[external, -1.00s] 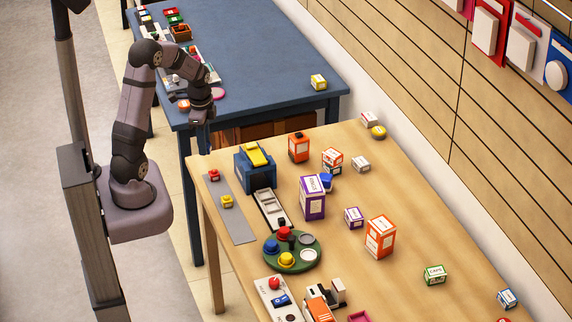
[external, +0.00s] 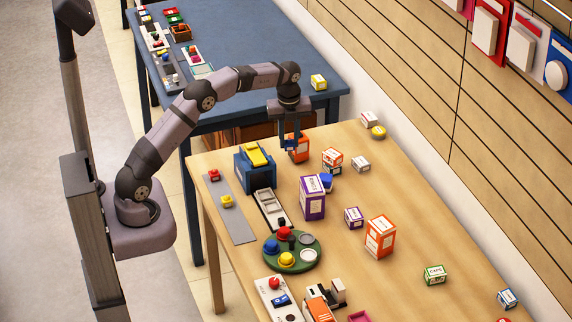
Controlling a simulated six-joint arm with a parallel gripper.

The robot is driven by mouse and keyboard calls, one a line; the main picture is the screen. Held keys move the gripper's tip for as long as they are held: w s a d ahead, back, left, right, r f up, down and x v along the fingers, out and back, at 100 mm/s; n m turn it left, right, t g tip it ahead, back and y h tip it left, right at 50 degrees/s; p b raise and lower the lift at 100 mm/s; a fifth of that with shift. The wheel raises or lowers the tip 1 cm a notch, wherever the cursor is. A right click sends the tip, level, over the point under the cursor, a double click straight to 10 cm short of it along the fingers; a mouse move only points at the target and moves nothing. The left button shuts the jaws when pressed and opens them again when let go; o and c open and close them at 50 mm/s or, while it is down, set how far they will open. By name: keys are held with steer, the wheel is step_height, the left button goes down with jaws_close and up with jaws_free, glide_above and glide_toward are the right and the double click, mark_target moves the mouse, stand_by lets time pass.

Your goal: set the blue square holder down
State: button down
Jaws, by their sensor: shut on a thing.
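My gripper (external: 291,143) points down over the far left part of the wooden table, in front of the orange box. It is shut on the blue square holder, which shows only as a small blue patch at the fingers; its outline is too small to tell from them. I cannot tell whether the holder touches the table or hangs just above it.
The orange box (external: 302,149) stands right by my gripper, partly hidden. A blue machine with a yellow top (external: 255,170) stands to the left and nearer. A purple box (external: 312,199) and a red-white box (external: 332,158) stand to the right. The blue table (external: 245,35) is behind.

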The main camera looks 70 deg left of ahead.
steer(key=w+d+m, duration=0.2)
steer(key=d, duration=0.1)
glide_above(298, 188)
step_height(298, 188, down, 4)
steer(key=shift+s+d+f+p, duration=0.15)
steer(key=shift+f+p, duration=0.4)
steer(key=shift+f, duration=2.2)
steer(key=shift+w+d+f+p, duration=0.1)
steer(key=shift+f+p, duration=0.4)
steer(key=shift+f, duration=2.25)
steer(key=shift+f, duration=0.1)
steer(key=shift+f, duration=0.15)
steer(key=c, duration=1.4)
jaws_free()
steer(key=shift+c, duration=0.2)
step_height(298, 188, up, 12)
steer(key=b, duration=0.2)
steer(key=shift+s+d+r, duration=0.25)
steer(key=shift+d, duration=0.2)
